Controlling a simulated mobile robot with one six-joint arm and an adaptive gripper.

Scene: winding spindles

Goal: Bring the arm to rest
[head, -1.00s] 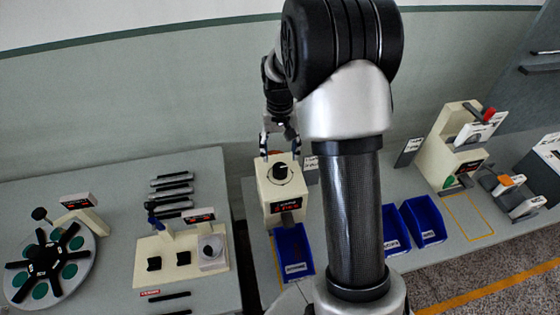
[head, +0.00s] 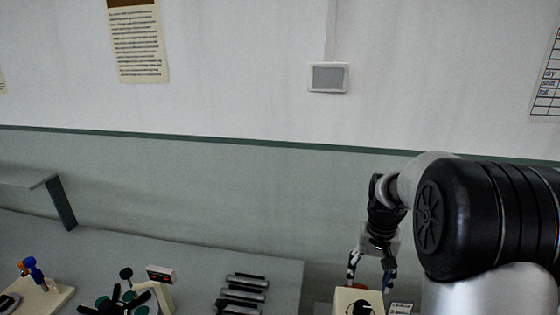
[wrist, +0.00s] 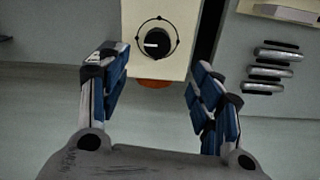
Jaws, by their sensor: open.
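My gripper (head: 371,272) hangs at the right of the head view, just above a cream box-shaped device (head: 350,298) at the bottom edge. Its fingers are apart with nothing between them. In the wrist view my gripper (wrist: 160,95) also shows open, its blue-padded fingers to either side. The cream device (wrist: 132,50) with a round black knob (wrist: 157,43) lies beyond the fingertips there. An orange part shows at the device's near edge. The lower part of the device is cut off in the head view.
Dark bars on a rack (head: 242,295) lie left of my gripper. A grey shelf (head: 62,203) juts out at the far left. The wall behind is bare near my arm.

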